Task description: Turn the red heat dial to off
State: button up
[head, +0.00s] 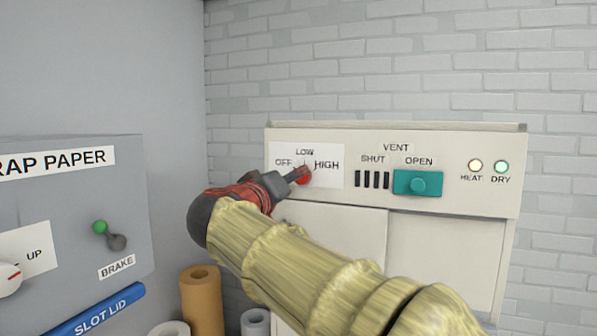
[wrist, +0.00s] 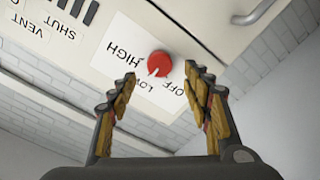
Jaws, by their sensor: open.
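The red heat dial (head: 304,179) is on a white label with OFF, LOW and HIGH, at the left of the cream panel. It also shows in the wrist view (wrist: 159,63), where its pale mark appears to point towards LOW. My gripper (head: 296,174) is at the dial and hides part of it in the head view. In the wrist view my gripper (wrist: 161,77) is open, with its fingers apart and the dial between and just beyond the tips. I cannot tell whether a finger touches it.
Right of the dial are a teal vent slider (head: 418,183) at OPEN and the HEAT (head: 475,165) and DRY (head: 501,167) lamps. A grey scrap paper cabinet (head: 75,215) with a green-tipped brake lever (head: 108,234) stands left. Rolls (head: 202,300) stand below.

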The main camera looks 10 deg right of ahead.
jog(key=p+x, duration=0.1)
jog(key=x, duration=0.4)
jog(key=shift+w+d+p, duration=0.2)
jog(key=shift+w+p, duration=0.05)
jog(key=shift+p, duration=0.05)
jog(key=shift+c, duration=1.4)
jog(key=c, duration=0.8)
jog(key=shift+c, duration=0.3)
